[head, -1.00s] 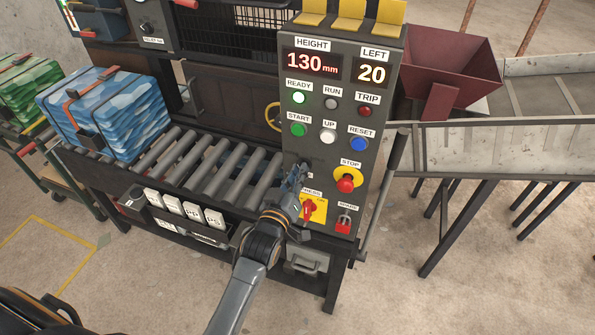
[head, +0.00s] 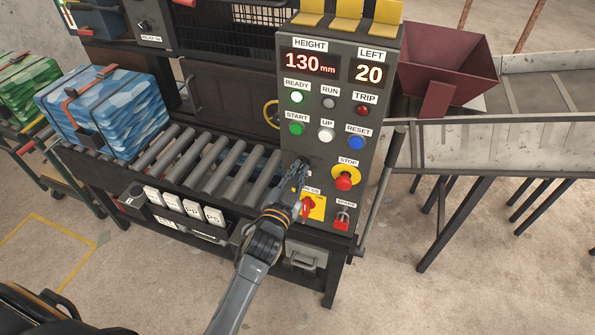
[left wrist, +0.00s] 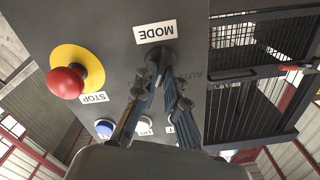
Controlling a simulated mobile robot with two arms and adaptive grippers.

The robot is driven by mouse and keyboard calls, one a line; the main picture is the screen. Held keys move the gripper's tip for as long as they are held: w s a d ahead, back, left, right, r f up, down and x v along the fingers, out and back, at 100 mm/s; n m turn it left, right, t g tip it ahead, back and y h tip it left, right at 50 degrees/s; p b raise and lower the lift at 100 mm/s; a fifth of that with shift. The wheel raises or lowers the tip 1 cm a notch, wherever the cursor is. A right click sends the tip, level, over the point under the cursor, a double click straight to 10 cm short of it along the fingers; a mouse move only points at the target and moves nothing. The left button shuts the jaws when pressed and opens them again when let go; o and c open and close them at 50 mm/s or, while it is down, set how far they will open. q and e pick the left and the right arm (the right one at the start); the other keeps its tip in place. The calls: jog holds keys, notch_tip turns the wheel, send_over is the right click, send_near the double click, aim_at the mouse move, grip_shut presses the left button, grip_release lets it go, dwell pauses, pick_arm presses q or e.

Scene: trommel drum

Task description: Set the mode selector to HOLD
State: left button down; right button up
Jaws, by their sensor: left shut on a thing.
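The mode selector is a small dark knob (left wrist: 160,60) on the grey control panel (head: 372,185), just by the white MODE label (left wrist: 157,32), which is upside down in the left wrist view. My left gripper (left wrist: 163,72) is shut on the knob, with a finger on either side. In the head view my left gripper (head: 300,170) reaches the panel left of the STOP button and hides most of the knob. Position lettering beside the knob is only partly readable, so I cannot tell which mode it points to. My right gripper is not in view.
The red STOP button (head: 344,181) on its yellow ring is close right of the gripper. A red rotary switch (head: 308,207) on a yellow plate lies just below. START (head: 296,129), UP and RESET buttons sit above. A grey lever (head: 380,190) runs along the panel's right side.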

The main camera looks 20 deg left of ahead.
pick_arm(q)
jog(key=m, duration=0.3)
jog(key=shift+m, duration=0.4)
dwell(0.4)
jog(key=c, duration=1.4)
grip_release()
jog(key=shift+d, duration=0.1)
jog(key=shift+s, duration=0.1)
jog(key=s, duration=1.1)
jog(key=shift+s+a, duration=0.25)
jog(key=shift+s, duration=0.15)
